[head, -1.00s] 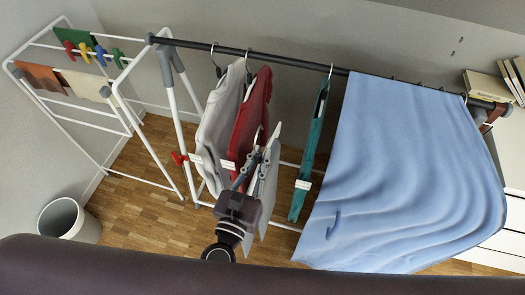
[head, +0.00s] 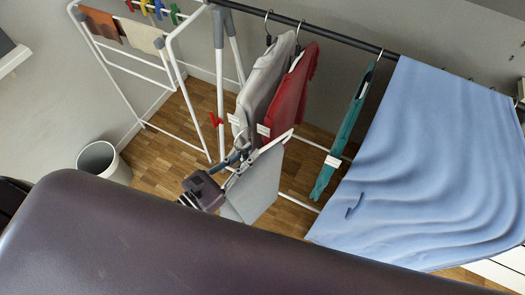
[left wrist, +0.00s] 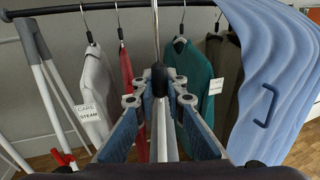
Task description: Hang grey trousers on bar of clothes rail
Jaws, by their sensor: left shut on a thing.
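Grey trousers (head: 256,183) hang on a hanger below and in front of the rail bar. My left gripper (head: 238,165) is shut on that hanger, with the trousers beside it. In the left wrist view the gripper (left wrist: 158,76) closes around the hanger's neck, and the metal hook (left wrist: 155,28) rises above it; whether the hook touches the bar cannot be told. The dark bar of the clothes rail (head: 330,32) runs across the top and also shows in the left wrist view (left wrist: 66,9). My right gripper is not in view.
A light grey garment (head: 262,82), a red garment (head: 295,92) and a teal garment (head: 345,130) hang on the bar. A blue sheet (head: 430,160) covers its right part. A white drying rack (head: 178,75) and a bin (head: 100,160) stand left. Bar between red and teal is bare.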

